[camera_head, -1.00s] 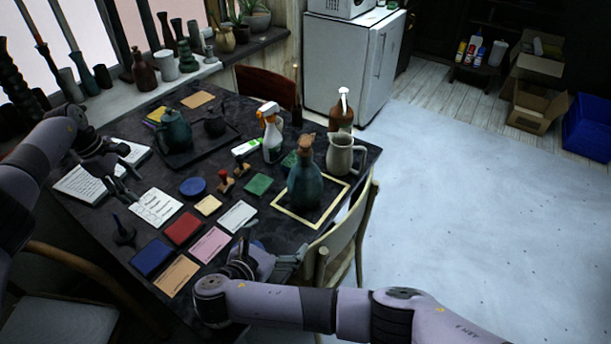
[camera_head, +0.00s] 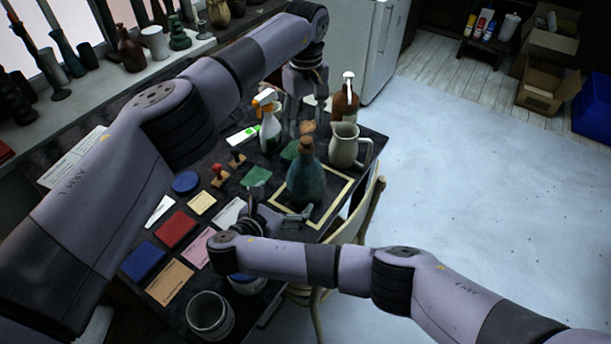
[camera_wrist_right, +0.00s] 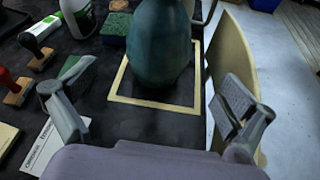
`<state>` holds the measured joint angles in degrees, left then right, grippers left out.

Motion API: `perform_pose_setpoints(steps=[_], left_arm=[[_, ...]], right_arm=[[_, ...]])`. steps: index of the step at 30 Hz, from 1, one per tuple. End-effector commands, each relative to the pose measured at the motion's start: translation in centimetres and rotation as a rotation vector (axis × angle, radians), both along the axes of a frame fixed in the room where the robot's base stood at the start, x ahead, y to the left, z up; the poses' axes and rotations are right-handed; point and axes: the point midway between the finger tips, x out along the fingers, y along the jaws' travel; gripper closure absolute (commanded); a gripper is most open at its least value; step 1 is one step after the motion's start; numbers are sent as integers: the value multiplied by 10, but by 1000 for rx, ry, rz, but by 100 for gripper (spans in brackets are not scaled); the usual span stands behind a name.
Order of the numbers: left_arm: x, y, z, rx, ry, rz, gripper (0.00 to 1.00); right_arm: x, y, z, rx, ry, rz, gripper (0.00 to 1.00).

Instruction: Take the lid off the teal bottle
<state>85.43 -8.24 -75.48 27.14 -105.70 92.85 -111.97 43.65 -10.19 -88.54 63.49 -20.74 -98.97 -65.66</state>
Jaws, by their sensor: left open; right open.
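The teal bottle (camera_head: 306,185) stands upright on the dark table inside a cream square outline (camera_head: 338,201). Its brown lid (camera_head: 306,129) sits on top of the neck. My left gripper (camera_head: 307,112) is open and points down, just above the lid in the picture; I cannot tell whether its fingers are around or behind it. My right gripper (camera_head: 277,209) is open and low, in front of the bottle. In the right wrist view, the bottle's lower body (camera_wrist_right: 160,45) shows beyond and between the spread, empty fingers (camera_wrist_right: 155,103); its top is out of frame.
A spray bottle (camera_head: 270,131) stands left of the teal bottle; a pitcher (camera_head: 344,146) and a brown bottle (camera_head: 346,104) stand right and behind. Stamps (camera_head: 219,174) and coloured pads (camera_head: 175,229) lie left. A chair (camera_head: 362,212) is at the right edge.

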Motion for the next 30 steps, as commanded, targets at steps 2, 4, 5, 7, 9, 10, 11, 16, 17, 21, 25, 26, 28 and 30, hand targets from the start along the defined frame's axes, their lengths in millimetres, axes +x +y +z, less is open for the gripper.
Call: perform_pose_setpoints(steps=[2, 4, 5, 7, 9, 10, 11, 16, 17, 21, 25, 26, 28, 30], left_arm=[[0, 0, 0, -1, 0, 1, 48], [0, 0, 0, -1, 0, 1, 48], [0, 0, 0, -1, 0, 1, 48], [0, 0, 0, -2, 1, 2, 48], [0, 0, 0, -2, 1, 2, 48], [0, 0, 0, -2, 1, 2, 48], [0, 0, 0, -2, 1, 2, 48], [0, 0, 0, -3, 1, 2, 48], [0, 0, 0, -3, 1, 2, 48], [0, 0, 0, -3, 1, 2, 48], [0, 0, 0, -3, 1, 2, 48], [0, 0, 0, -3, 1, 2, 48], [0, 0, 0, -3, 1, 2, 48], [0, 0, 0, -3, 1, 2, 48]], right_arm=[[14, -8, -6, -5, -1, -3, 0], [26, -14, -11, -3, -2, -4, 0], [31, -17, -13, -4, -2, -4, 0], [42, -22, -19, -5, -1, -3, 0], [54, -28, -24, -4, -2, -3, 0], [59, -30, -26, -4, -2, -3, 0], [64, -33, -28, -5, -1, -3, 0], [87, -44, -39, -3, -2, -2, 0], [91, -47, -41, -3, -1, -3, 0], [104, -52, -48, -2, 0, -1, 0], [112, -56, -51, -4, 0, 0, 0], [113, -57, -52, -2, 0, 1, 0], [116, -59, -53, -2, 0, -1, 0], [117, -60, -54, 0, 0, -1, 0]])
